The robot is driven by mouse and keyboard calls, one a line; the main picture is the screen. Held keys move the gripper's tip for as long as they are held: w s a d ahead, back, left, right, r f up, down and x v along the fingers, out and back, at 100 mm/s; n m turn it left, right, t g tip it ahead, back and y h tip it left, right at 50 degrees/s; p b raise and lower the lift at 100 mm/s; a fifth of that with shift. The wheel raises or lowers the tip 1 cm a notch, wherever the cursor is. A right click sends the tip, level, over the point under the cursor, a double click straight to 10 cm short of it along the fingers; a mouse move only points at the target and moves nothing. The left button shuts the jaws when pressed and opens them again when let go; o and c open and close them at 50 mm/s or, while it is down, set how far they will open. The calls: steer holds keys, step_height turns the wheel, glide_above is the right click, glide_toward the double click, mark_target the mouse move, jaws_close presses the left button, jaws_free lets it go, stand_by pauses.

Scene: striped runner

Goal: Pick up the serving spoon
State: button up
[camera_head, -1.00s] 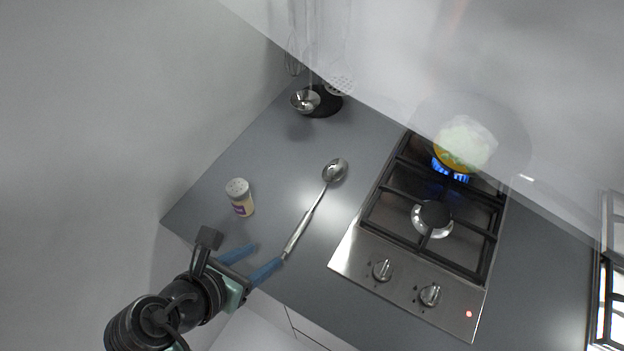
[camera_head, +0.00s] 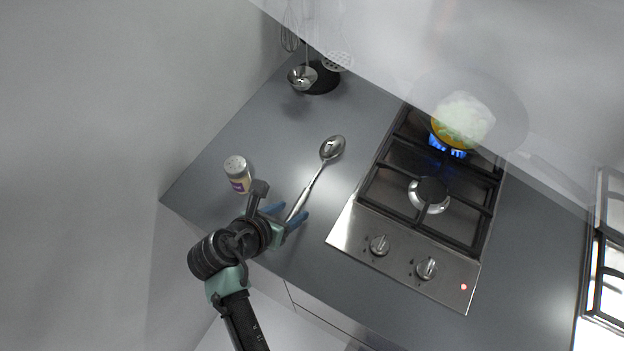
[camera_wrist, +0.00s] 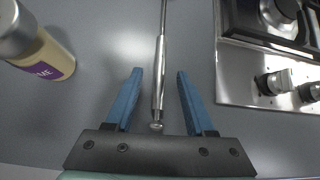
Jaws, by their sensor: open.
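The serving spoon (camera_head: 312,183) is a long silver spoon lying on the grey counter, its bowl toward the back and its handle toward the front edge. My gripper (camera_head: 291,212) is open at the handle end, with its two blue fingers on either side of the handle in the head view. In the wrist view, the spoon handle (camera_wrist: 160,72) runs between the fingertips of my gripper (camera_wrist: 160,73), apart from both. The handle's end lies between the fingers, and the bowl is out of that view.
A shaker jar with a purple label (camera_head: 238,175) stands left of my gripper. The gas stove (camera_head: 347,236) is to the right, with a lit burner under a see-through pan (camera_head: 463,122) of food.

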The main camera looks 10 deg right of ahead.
steer(key=shift+w+d+f, duration=0.2)
steer(key=shift+w+f, duration=0.05)
steer(key=shift+f, duration=0.1)
jaws_close()
stand_by(0.3)
step_height(320, 180, up, 10)
steer(key=c, duration=0.6)
jaws_free()
jaws_close()
